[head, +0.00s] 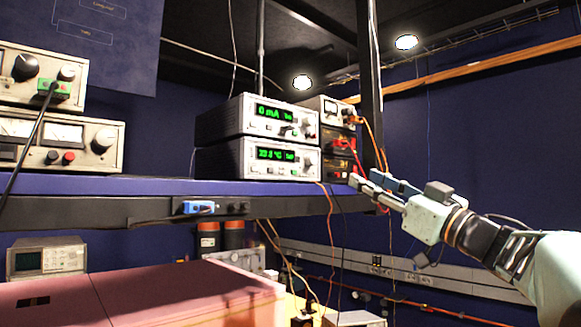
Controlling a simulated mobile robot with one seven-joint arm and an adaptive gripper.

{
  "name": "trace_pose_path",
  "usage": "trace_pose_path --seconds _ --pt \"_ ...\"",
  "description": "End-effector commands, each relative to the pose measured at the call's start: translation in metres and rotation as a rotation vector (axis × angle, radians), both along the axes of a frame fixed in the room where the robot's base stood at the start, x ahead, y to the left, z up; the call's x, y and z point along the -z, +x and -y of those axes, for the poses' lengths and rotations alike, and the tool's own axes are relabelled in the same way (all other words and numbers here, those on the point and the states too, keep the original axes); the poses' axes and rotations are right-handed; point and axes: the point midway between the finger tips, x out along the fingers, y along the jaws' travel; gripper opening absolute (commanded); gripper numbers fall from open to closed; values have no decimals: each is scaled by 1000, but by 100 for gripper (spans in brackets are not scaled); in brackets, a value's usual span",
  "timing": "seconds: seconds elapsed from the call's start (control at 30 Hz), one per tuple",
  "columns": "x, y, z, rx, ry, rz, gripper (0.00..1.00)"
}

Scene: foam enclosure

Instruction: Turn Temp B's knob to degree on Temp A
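Two stacked silver instruments stand on the shelf. The upper instrument (257,119) has a green display that appears to read "0 mA". The lower instrument (256,159) has a green display in °C, roughly "33.5", with exact digits hard to read. A small knob (309,163) is at the right of the lower front, and another knob (309,132) is on the upper one. I cannot read any Temp A or Temp B label. My gripper (362,177) is to the right of the stack, pointing left, apart from both knobs. Its fingers look spread and empty.
A dark post (369,80) rises behind my gripper. Smaller units with red displays (342,140) and orange cables stand right of the stack. The blue shelf (140,187) has a dark front edge. Analog meter boxes (100,145) stand left. A pink box (150,295) is below.

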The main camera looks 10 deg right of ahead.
Motion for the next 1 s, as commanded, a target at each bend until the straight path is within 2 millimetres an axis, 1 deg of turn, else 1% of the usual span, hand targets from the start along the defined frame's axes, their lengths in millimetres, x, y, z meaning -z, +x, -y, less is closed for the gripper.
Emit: trace_pose_path --seconds 0.03,0.1,0.2,0.27,0.37,0.6,0.73,0.83,1.0 --pt "-4 -7 -8 -43 -23 -2 35" --pt "-5 -14 -18 -96 -45 -10 35" --pt "-7 -17 -28 -133 -60 -18 35" --pt "-8 -15 -32 -140 -62 -21 35" --pt "-14 -6 -39 -140 -62 -21 35" --pt "-32 27 -67 -140 -60 -20 35" --pt "-39 42 -79 -139 -60 -20 35" --pt "-43 51 -86 -139 -61 -19 35" --pt "-46 58 -91 -136 -60 -20 35"
